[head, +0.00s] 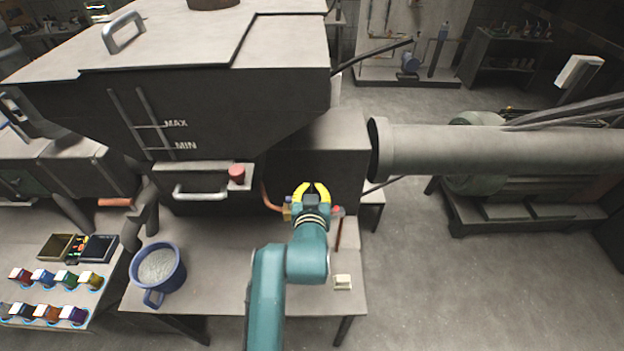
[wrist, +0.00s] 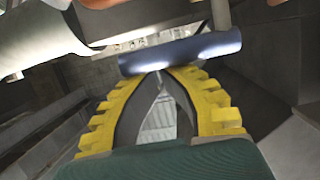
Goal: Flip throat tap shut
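My gripper (head: 312,186) is over the table at the foot of the hopper. Its yellow fingers show in the wrist view (wrist: 163,73), with the tips drawn together and nothing held. A dark blue bar (wrist: 180,52) lies crosswise just beyond the tips; it looks like a tap handle. I cannot tell whether the tips touch it. In the head view a small brass-coloured fitting (head: 287,212) with a copper pipe (head: 268,198) shows left of my gripper. My wrist hides part of this area, and the tap is not clearly made out there.
The hopper (head: 225,110) stands behind, with a red knob (head: 237,174) and metal handle (head: 200,193) on its front. A blue mug (head: 172,281) of grey material stands on the table's left. A pale block (head: 342,283) lies at right. A wide pipe (head: 480,150) extends right.

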